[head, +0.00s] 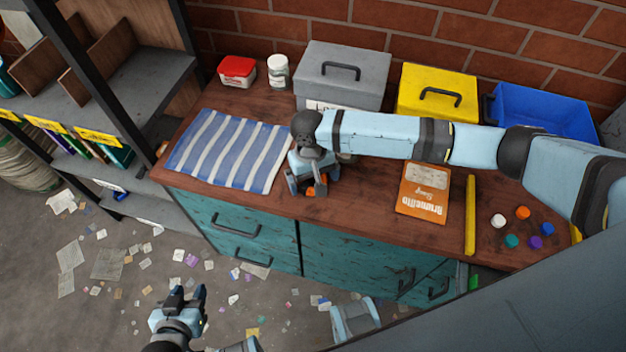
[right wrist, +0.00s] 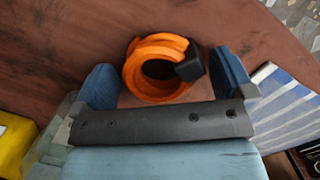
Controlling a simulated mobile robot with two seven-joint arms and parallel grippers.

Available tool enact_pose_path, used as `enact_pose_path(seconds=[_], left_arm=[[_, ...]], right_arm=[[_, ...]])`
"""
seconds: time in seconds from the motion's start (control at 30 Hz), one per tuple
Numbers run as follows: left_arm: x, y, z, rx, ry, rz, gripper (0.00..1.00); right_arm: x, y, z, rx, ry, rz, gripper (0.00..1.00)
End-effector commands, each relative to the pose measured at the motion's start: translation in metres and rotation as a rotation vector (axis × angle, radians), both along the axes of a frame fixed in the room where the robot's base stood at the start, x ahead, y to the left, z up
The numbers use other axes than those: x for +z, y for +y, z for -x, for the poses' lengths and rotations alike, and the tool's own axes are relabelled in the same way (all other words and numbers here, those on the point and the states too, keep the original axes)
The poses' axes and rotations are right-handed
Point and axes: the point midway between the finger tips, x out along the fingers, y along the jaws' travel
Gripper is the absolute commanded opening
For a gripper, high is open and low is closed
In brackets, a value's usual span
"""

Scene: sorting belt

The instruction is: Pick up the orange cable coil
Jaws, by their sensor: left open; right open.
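The orange cable coil (right wrist: 137,72) lies on the brown wooden worktop, with a black block on its right side in the right wrist view. In the head view only a small bit of the coil (head: 311,191) shows under my right gripper (head: 307,187). My right gripper (right wrist: 166,78) is open above the coil. Its two blue fingers stand to either side of the coil in the wrist view, with a gap to the coil on each side. I cannot tell the height left. My left gripper (head: 186,302) is open and empty, over the floor in front of the cabinet.
A striped cloth (head: 222,149) lies left of the coil. A grey box (head: 342,78), yellow box (head: 437,95) and blue bin (head: 545,110) stand behind my right arm. An orange booklet (head: 423,193), yellow bar (head: 470,215) and several coloured caps (head: 522,212) lie to the right.

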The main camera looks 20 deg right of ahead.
Motion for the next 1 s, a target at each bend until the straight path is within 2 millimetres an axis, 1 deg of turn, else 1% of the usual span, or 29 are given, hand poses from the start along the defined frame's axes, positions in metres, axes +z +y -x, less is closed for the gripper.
enact_pose_path(seconds=[0.07,0.1,0.17,0.2,0.3,0.57,0.73,0.87,0.97,1.0], left_arm=[[0.000,0.000,0.000,0.000,0.000,0.000,0.43],[0.000,0.000,0.000,0.000,0.000,0.000,0.43],[0.000,0.000,0.000,0.000,0.000,0.000,0.43],[0.000,0.000,0.000,0.000,0.000,0.000,0.43],[0.000,0.000,0.000,0.000,0.000,0.000,0.43],[0.000,0.000,0.000,0.000,0.000,0.000,0.43],[0.002,0.000,0.000,0.000,-0.001,0.000,0.43],[0.004,0.000,0.000,0.000,-0.002,0.000,0.43],[0.005,0.000,0.000,-0.001,-0.004,-0.002,0.43],[0.006,0.000,0.000,-0.001,-0.004,-0.003,0.43]], right_arm=[[0.000,0.000,0.000,0.000,0.000,0.000,1.00],[0.000,0.000,0.000,0.000,0.000,0.000,0.91],[0.000,0.000,0.000,0.000,0.000,0.000,0.77],[0.000,0.000,0.000,0.000,0.000,0.000,0.68],[0.000,0.000,0.000,0.001,0.000,0.000,0.46],[0.001,0.000,0.000,0.001,0.000,-0.001,0.46],[0.010,0.001,0.000,0.002,-0.001,-0.002,0.46],[0.028,0.001,0.000,0.002,-0.001,-0.003,0.46],[0.049,0.001,0.000,0.001,-0.002,-0.003,0.46],[0.061,0.000,-0.001,0.001,-0.003,-0.002,0.46]])
